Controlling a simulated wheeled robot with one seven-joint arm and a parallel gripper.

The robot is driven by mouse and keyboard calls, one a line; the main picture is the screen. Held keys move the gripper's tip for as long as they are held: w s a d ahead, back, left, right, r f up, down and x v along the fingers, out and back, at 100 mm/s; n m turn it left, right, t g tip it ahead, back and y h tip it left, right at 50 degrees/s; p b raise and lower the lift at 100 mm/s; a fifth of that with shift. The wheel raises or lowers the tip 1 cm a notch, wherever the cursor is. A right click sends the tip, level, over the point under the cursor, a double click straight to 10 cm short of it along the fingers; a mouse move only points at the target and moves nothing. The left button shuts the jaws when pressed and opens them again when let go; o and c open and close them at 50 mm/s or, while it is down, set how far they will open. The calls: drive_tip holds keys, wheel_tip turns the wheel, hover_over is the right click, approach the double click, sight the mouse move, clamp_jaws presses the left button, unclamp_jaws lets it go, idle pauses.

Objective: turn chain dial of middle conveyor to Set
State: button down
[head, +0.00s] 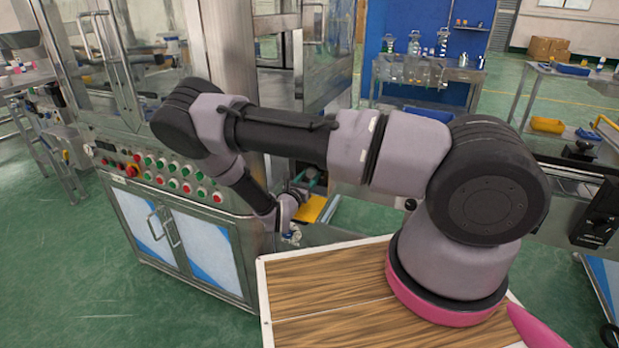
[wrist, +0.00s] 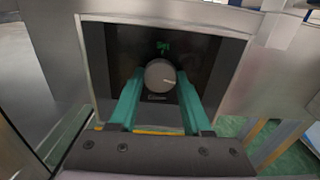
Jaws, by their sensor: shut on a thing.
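The chain dial (wrist: 160,76) is a round grey knob with a pale pointer mark, on a black panel (wrist: 105,50) with a metal frame. The pointer aims to the right and slightly down in the wrist view. In the head view my gripper (head: 309,177) is small beside the machine, and the dial is hidden there.
A steel machine cabinet (head: 190,240) with rows of red and green buttons (head: 172,175) stands at the left. A conveyor with black knobs (head: 600,205) runs at the right. A metal post rises close to the dial panel. Green floor (head: 70,290) is open at the lower left.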

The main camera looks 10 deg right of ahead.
drive_tip(key=n, duration=0.4)
drive_tip(key=shift+n, duration=0.3)
drive_tip(key=n, duration=1)
drive_tip(key=shift+s+r+n, duration=0.1)
drive_tip(key=shift+n, duration=0.3)
drive_tip(key=n, duration=0.4)
drive_tip(key=shift+n, duration=0.4)
drive_tip(key=shift+c, duration=1.7)
unclamp_jaws()
